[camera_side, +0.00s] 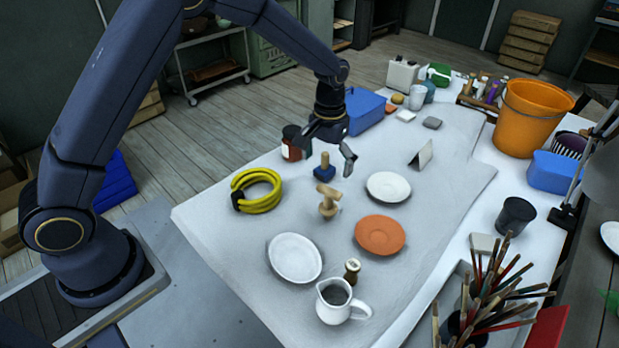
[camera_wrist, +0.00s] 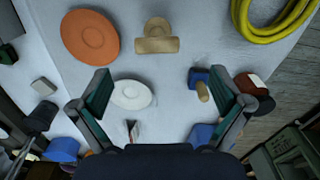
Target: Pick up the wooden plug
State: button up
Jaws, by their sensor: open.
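The wooden plug (camera_side: 328,202) appears to be the pale wooden piece with a crosswise bar on a rounder part, standing on the white cloth. In the wrist view the plug (camera_wrist: 155,42) is at the top middle, beyond the fingertips. My gripper (camera_side: 328,156) is open and empty, above the cloth and behind the plug in the side view. In the wrist view my gripper (camera_wrist: 162,76) has its fingers wide apart. A blue block with a wooden handle (camera_side: 324,170) is beneath the gripper; it shows near the right finger in the wrist view (camera_wrist: 199,78).
A yellow coil (camera_side: 259,190) lies left of the plug. An orange saucer (camera_side: 380,234), white plates (camera_side: 388,187) (camera_side: 294,258), a small dark bottle (camera_side: 352,269) and a white jug (camera_side: 338,302) surround it. A brown jar (camera_side: 292,144) stands behind. Bare cloth separates them.

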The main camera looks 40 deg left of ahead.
aim_at(329, 190)
notch_tip(329, 190, down, 5)
jog(key=shift+f, duration=0.1)
jog(key=f, duration=0.5)
jog(key=shift+w+d+f, duration=0.15)
jog(key=shift+w+d, duration=0.05)
jog(key=shift+w, duration=0.2)
jog(key=c, duration=1.2)
